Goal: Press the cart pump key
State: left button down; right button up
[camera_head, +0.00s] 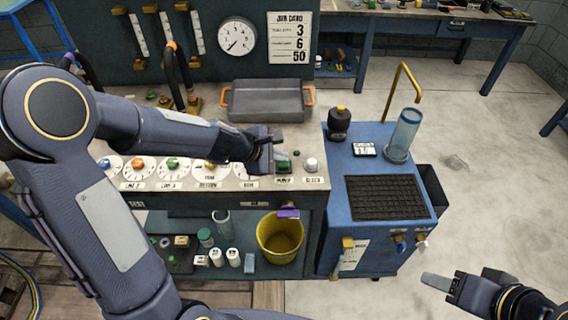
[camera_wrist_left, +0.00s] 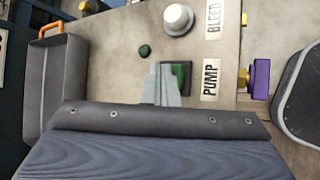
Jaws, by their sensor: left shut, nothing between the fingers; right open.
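The green pump key (camera_head: 284,168) sits near the right end of the bench top, behind a label. In the left wrist view the green key (camera_wrist_left: 181,75) is beside a label reading PUMP (camera_wrist_left: 210,80). My left gripper (camera_head: 279,157) is shut and empty, with its fingertips (camera_wrist_left: 161,84) over or right beside the key, hiding part of it. I cannot tell whether they touch it. My right gripper (camera_head: 440,284) is open and empty, at the lower right over the floor.
A white knob (camera_head: 311,165) labelled BLEED stands right of the key, and a small dark green button (camera_wrist_left: 144,50) is close by. A grey tray (camera_head: 268,101) with orange handles lies behind. A blue cart (camera_head: 342,190) stands to the right. A yellow bucket (camera_head: 281,240) is below.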

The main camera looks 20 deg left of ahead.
aim_at(280, 164)
pick_arm(q)
jog(key=shift+f, duration=0.15)
jog(key=shift+r+p, duration=0.85)
jog(key=shift+r, duration=0.1)
notch_tip(280, 164, up, 6)
jog(key=p, duration=0.5)
jog(key=shift+p, duration=0.4)
